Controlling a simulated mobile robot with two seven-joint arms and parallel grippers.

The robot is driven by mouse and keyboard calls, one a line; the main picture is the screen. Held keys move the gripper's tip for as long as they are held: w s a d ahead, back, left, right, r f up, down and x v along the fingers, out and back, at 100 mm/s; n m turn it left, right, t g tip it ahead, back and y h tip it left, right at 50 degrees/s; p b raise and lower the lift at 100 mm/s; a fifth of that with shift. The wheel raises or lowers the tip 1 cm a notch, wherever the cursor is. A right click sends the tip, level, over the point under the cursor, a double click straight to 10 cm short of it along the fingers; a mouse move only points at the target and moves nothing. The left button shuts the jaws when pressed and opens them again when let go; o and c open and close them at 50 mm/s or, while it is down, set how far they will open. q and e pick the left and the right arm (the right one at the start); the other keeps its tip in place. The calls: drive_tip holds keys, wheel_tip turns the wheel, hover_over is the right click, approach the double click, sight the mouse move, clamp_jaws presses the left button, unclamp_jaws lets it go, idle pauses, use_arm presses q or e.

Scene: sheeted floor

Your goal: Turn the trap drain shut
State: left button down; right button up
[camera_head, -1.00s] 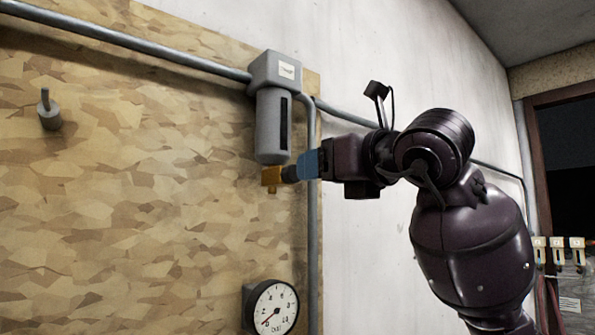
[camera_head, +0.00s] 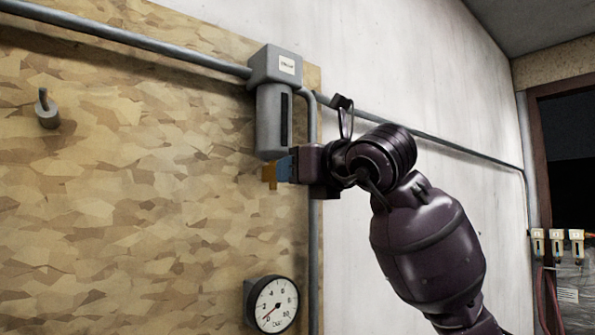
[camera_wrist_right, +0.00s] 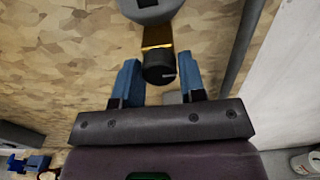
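The trap is a grey cylinder (camera_head: 270,120) on the board's right edge, with a dark slot and a square head. A brass drain fitting (camera_head: 269,174) hangs under it. It also shows in the right wrist view (camera_wrist_right: 156,37), ending in a round black knob (camera_wrist_right: 159,72) with a light mark at its edge. My right gripper (camera_head: 285,168) is at the drain, its blue fingers hiding the knob in the head view. In the right wrist view, the right gripper (camera_wrist_right: 160,62) is open, one finger on each side of the knob, with gaps visible. My left gripper is out of view.
A round gauge (camera_head: 273,304) sits below the trap, its needle low on the dial. A grey pipe (camera_head: 313,220) runs down just right of the drain. A grey peg (camera_head: 47,108) sticks out at the left. Several small valves (camera_head: 556,241) are at far right.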

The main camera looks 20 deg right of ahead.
drive_tip(key=c, duration=0.5)
drive_tip(key=shift+o, duration=0.2)
drive_tip(key=n+b, duration=0.2)
drive_tip(key=n, duration=0.2)
drive_tip(key=shift+d+f, duration=0.1)
drive_tip(key=shift+r+n+b, duration=0.2)
drive_tip(key=shift+n+b, duration=1)
drive_tip(key=shift+n, duration=5.7)
